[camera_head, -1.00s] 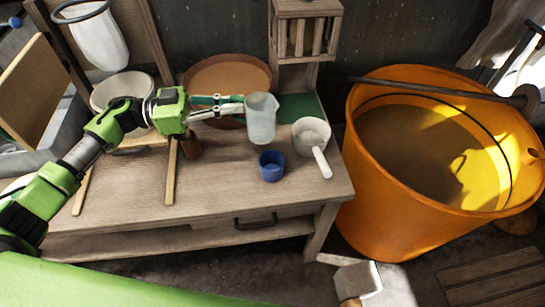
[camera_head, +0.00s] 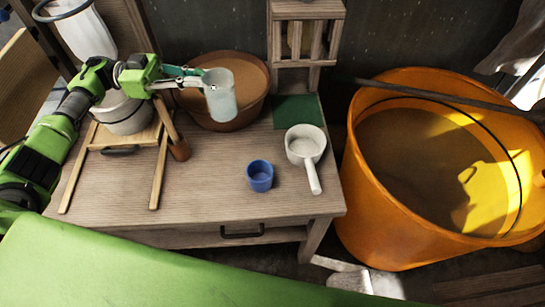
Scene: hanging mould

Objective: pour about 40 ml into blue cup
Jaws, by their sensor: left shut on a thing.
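The small blue cup (camera_head: 260,176) stands upright on the wooden table. My left gripper (camera_head: 205,80) is shut on a translucent pale measuring jug (camera_head: 221,100). It holds the jug roughly upright, up and to the left of the blue cup in the picture, in front of the brown basin. The jug is apart from the cup. Whether there is liquid in the jug or the cup I cannot tell. My right gripper is not in view.
A white long-handled dipper (camera_head: 305,147) stands right of the blue cup. A brown basin (camera_head: 247,112) and a green mat (camera_head: 296,111) lie behind. A large orange tub (camera_head: 380,225) stands right of the table (camera_head: 215,205).

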